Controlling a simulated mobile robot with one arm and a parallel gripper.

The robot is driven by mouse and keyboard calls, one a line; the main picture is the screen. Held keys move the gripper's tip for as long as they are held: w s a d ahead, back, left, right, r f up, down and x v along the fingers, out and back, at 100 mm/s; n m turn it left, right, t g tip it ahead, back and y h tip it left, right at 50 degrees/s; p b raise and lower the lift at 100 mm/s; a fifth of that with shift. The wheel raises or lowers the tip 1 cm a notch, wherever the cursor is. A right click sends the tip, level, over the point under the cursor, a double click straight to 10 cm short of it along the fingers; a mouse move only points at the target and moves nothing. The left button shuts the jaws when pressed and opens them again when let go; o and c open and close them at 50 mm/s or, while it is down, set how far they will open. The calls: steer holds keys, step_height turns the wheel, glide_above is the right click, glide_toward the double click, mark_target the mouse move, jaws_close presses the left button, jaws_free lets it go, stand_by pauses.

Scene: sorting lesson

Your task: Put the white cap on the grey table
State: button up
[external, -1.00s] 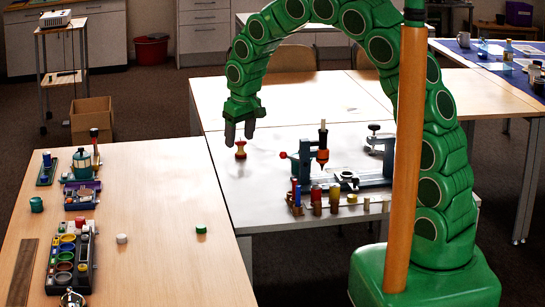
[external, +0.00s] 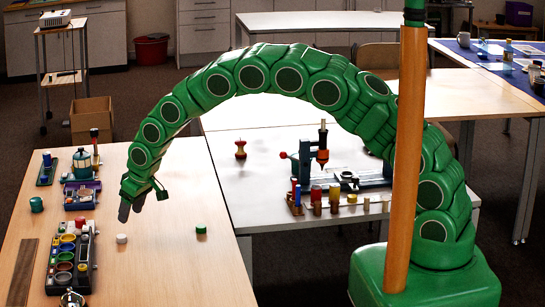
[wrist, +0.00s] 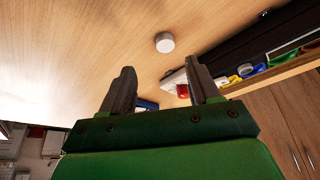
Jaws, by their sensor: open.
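The white cap (external: 122,239) stands on the wooden table (external: 170,270) at the left, between a dark sorting tray and a green cap. In the wrist view the white cap (wrist: 165,42) lies beyond my fingertips, with bare wood around it. My gripper (external: 132,208) is open and empty, above the wooden table and a little above the white cap in the picture. Its two fingers (wrist: 160,82) stand apart in the wrist view. The grey table (external: 270,195) is to the right of the wooden table, with its left part partly behind my arm.
A green cap (external: 201,229) stands right of the white cap. The dark tray (external: 85,262) with coloured pots is at the left.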

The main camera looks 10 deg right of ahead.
mark_target(121, 236)
steer(key=shift+s+a+x, duration=0.1)
steer(key=shift+a+x, duration=0.1)
steer(key=shift+x, duration=1.85)
steer(key=shift+s+a+x, duration=0.1)
steer(key=shift+a+x, duration=0.1)
steer(key=shift+x, duration=1.9)
steer(key=shift+r, duration=0.1)
jaws_close()
